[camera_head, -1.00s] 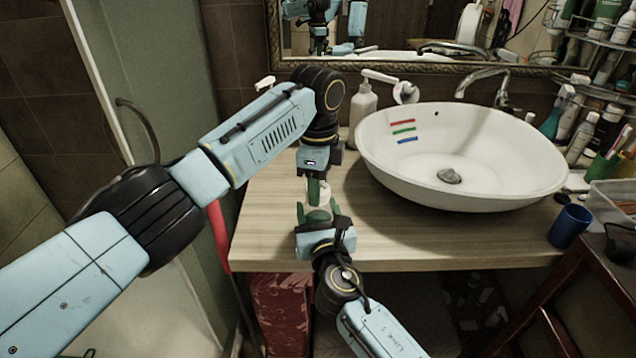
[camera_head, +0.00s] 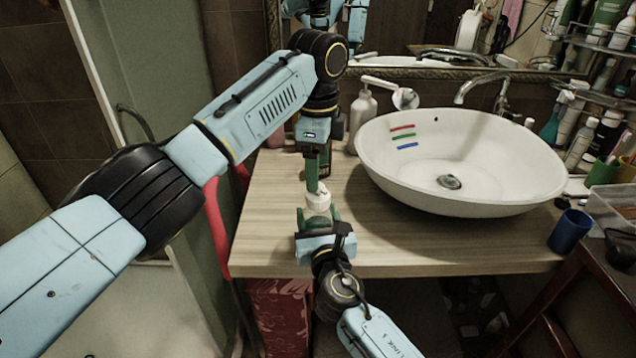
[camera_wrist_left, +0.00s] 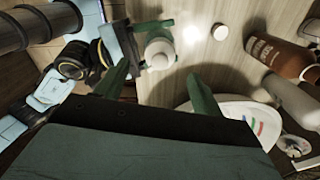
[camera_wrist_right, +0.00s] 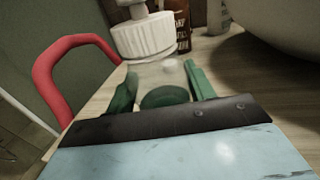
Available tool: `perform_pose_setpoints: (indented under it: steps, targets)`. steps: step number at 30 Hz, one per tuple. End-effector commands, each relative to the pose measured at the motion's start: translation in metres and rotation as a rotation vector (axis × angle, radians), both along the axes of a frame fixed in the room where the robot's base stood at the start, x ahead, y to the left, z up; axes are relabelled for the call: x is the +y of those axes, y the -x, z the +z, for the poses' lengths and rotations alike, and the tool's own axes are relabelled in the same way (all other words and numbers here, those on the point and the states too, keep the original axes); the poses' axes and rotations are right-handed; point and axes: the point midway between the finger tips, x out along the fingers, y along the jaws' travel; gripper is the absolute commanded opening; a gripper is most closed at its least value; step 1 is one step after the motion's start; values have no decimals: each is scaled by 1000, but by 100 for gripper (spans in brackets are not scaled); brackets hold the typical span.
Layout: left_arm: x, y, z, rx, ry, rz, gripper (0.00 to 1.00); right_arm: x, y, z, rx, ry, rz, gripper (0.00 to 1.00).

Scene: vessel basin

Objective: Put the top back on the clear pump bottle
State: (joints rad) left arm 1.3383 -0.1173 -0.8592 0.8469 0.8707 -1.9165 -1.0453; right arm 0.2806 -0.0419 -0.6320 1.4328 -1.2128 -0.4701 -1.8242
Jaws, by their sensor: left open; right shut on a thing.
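The white ribbed pump top (camera_head: 317,202) sits over the mouth of the clear bottle, upright in the right wrist view (camera_wrist_right: 143,36). I cannot tell whether it is fully seated. My right gripper (camera_wrist_right: 160,85) is shut on the clear bottle (camera_wrist_right: 160,72), low in front of the counter's middle left; in the head view its fingers and the top mostly hide the bottle. My left gripper (camera_head: 316,182) is open just above the top, pointing down. In the left wrist view the top (camera_wrist_left: 160,52) shows between and beyond its spread fingers, apparently apart from them.
A white basin (camera_head: 400,185) fills the counter's right. A white dispenser (camera_head: 362,122) stands behind, and a brown bottle (camera_wrist_left: 278,55) stands beside it. A small white disc (camera_wrist_left: 220,32) lies on the counter. A blue cup (camera_head: 569,231) stands at far right. The wooden counter (camera_head: 270,215) is clear at left.

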Motion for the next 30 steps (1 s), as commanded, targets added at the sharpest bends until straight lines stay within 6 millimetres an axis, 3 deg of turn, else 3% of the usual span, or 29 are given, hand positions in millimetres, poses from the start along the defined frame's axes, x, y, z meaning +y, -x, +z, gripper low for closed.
perform_pose_setpoints:
  steps: [3,9,21,22,27,30]
  targets:
    - [0,0,26,-1,0,0,68,0,0,-1,1,1,-1,0]
    - [0,0,52,0,0,0,68,0,0,-1,1,1,-1,0]
    - [0,0,59,1,0,-1,68,0,0,-1,1,1,-1,0]
    - [0,0,59,1,0,-1,68,0,0,-1,1,1,-1,58]
    - [0,0,58,1,0,-1,68,0,0,0,1,0,0,79]
    - [0,0,58,1,0,-1,68,0,0,0,1,0,0,79]
